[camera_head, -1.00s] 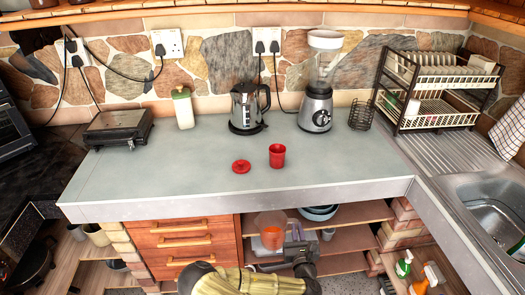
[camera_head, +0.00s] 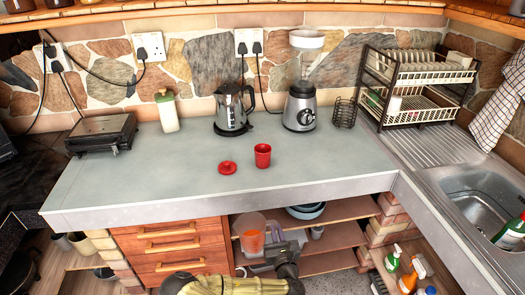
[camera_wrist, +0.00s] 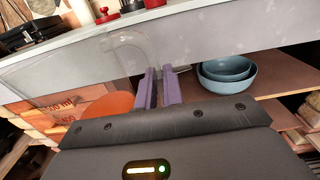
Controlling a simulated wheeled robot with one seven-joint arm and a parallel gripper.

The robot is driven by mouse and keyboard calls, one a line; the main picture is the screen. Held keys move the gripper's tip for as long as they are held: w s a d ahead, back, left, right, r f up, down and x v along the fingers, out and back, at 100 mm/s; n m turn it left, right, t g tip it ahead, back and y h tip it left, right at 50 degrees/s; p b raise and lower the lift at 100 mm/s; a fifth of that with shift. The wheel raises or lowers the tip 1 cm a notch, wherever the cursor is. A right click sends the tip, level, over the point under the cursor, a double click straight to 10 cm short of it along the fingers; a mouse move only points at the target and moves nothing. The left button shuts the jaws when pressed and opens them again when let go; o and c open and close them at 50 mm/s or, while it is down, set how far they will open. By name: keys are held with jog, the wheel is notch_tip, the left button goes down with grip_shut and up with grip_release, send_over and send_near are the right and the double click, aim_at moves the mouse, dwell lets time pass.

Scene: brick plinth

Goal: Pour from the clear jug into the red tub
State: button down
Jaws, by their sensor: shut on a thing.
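The clear jug (camera_head: 249,223), with orange contents low inside, is in front of the counter and below its top, before the open shelves. My gripper (camera_head: 277,240) is shut on the jug's handle, at the jug's right side. In the wrist view the purple fingers (camera_wrist: 158,88) close on the handle; the see-through jug body (camera_wrist: 75,75) and orange contents (camera_wrist: 108,106) show left of them. The red tub (camera_head: 262,155) stands upright on the counter, above and beyond the jug, apart from it. The tub's lower part also shows at the wrist view's top (camera_wrist: 153,4).
A red lid (camera_head: 228,168) lies left of the tub. A kettle (camera_head: 232,110) and a blender (camera_head: 300,108) stand behind. The counter's front edge (camera_head: 215,205) lies between jug and tub. Blue bowls (camera_head: 305,211) sit on the shelf. The counter left of the lid is clear.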

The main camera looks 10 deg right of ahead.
notch_tip(320, 180, down, 9)
jog(key=b, duration=0.7)
jog(key=shift+d+r+b, duration=0.15)
jog(key=shift+b, duration=0.25)
jog(key=shift+r, duration=0.15)
